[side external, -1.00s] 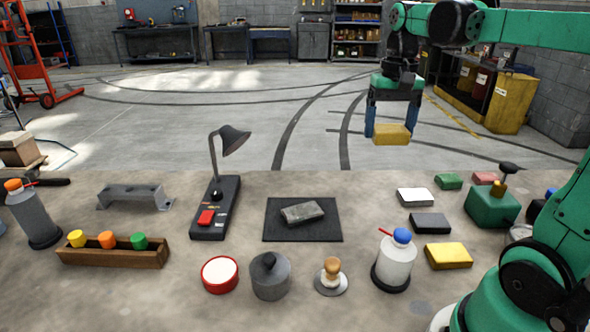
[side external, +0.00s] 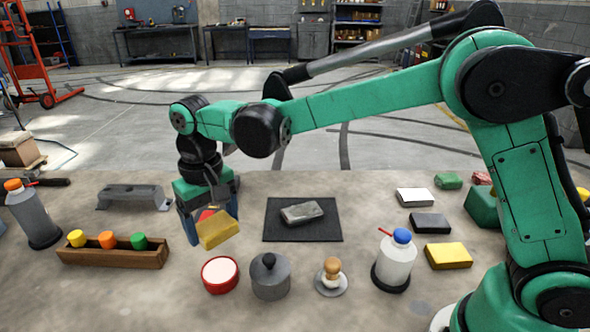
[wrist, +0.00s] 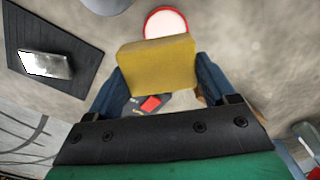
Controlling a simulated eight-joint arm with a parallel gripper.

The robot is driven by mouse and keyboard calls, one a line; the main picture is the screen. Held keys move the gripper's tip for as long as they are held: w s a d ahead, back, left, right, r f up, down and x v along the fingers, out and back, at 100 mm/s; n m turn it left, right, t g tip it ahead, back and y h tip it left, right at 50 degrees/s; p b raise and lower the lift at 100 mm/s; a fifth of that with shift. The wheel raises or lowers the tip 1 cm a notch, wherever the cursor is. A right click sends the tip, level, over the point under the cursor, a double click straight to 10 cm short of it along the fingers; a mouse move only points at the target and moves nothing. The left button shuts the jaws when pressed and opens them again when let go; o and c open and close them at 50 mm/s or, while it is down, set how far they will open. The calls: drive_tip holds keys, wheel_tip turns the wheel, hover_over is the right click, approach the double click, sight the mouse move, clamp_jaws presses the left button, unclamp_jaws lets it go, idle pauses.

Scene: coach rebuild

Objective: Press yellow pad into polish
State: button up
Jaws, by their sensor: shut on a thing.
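My gripper (side external: 208,222) is shut on a yellow pad (side external: 217,229) and holds it tilted above the bench. In the wrist view the yellow pad (wrist: 157,65) sits between the blue fingers (wrist: 160,85). A round red tin with a pale filling, the likely polish (side external: 220,274), stands open on the bench, in front of and below the pad. The tin also shows in the wrist view (wrist: 166,20), partly covered by the pad. The pad and tin look apart.
A second yellow block (side external: 448,256) lies at the right. A grey lidded pot (side external: 270,278) stands right of the tin. A wooden rack (side external: 112,255) with coloured caps is at the left. A black mat (side external: 289,232) bears a metal block (side external: 302,213). My gripper hides most of the lamp.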

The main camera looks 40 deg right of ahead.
sight(218, 269)
drive_tip(key=shift+s+a+f, duration=0.1)
drive_tip(key=shift+a+f, duration=0.4)
drive_tip(key=shift+a, duration=0.05)
drive_tip(key=shift+d+f, duration=0.1)
drive_tip(key=shift+f, duration=2.6)
drive_tip(key=shift+f, duration=0.6)
drive_tip(key=shift+r, duration=0.1)
drive_tip(key=shift+r, duration=3.45)
